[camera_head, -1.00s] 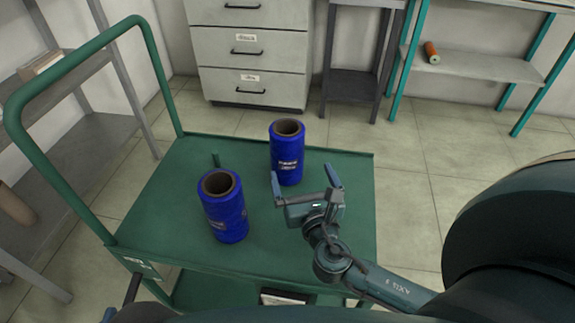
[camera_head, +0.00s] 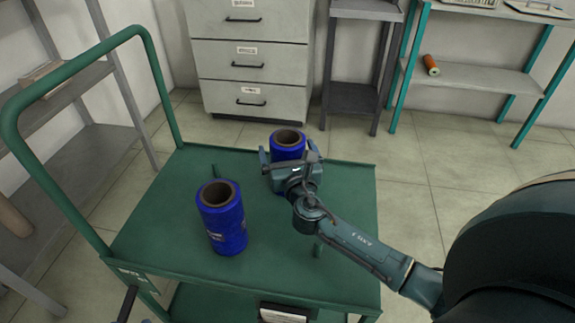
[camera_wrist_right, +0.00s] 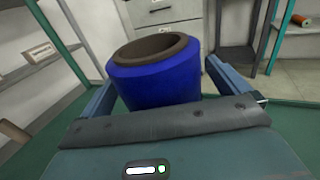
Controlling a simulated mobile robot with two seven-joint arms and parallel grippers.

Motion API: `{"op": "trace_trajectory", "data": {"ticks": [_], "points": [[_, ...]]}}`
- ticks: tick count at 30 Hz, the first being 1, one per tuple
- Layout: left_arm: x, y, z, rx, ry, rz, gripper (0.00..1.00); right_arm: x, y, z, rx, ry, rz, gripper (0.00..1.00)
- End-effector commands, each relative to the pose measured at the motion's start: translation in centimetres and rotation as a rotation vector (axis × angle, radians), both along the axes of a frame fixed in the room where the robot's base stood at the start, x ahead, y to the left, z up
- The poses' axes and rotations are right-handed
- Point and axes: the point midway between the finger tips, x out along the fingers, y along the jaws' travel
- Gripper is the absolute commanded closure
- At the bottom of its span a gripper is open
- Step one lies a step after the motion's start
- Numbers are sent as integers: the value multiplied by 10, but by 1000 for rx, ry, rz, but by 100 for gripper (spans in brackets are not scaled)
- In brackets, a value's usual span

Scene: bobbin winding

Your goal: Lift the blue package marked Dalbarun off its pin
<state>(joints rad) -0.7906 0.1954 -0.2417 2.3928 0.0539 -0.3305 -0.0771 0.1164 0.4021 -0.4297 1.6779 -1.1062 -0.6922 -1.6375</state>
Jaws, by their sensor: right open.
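Two blue packages with brown hollow cores stand upright on the green cart (camera_head: 150,235). The far package (camera_head: 287,148) is between the fingers of my right gripper (camera_head: 289,157). In the right wrist view the same far package (camera_wrist_right: 158,82) rises between the two spread fingers, which stand apart on either side of it. My right gripper is open. The near package (camera_head: 222,220) stands to the left and closer, clear of the gripper. The name on its label is too small to read, and the far package's label is hidden. Any pins under the packages are hidden. My left gripper is not seen.
Bare green pins stand on the cart, one (camera_head: 218,177) behind the near package and one (camera_head: 318,245) beside my right arm. The cart's tall handle (camera_head: 65,75) is at left. Drawers (camera_head: 250,75) and a shelf with an orange roll (camera_head: 431,65) stand beyond.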

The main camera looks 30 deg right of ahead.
Motion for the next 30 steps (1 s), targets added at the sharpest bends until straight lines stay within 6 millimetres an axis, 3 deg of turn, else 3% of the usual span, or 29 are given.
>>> {"op": "trace_trajectory", "data": {"ticks": [8, 26, 30], "points": [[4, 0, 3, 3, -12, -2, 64, 2, -1, 0, 0, 1, 0, 2], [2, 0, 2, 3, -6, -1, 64, 2, -1, 0, 0, 1, 0, 51], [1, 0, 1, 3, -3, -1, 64, 2, -1, 1, 1, -1, 0, 53]]}}
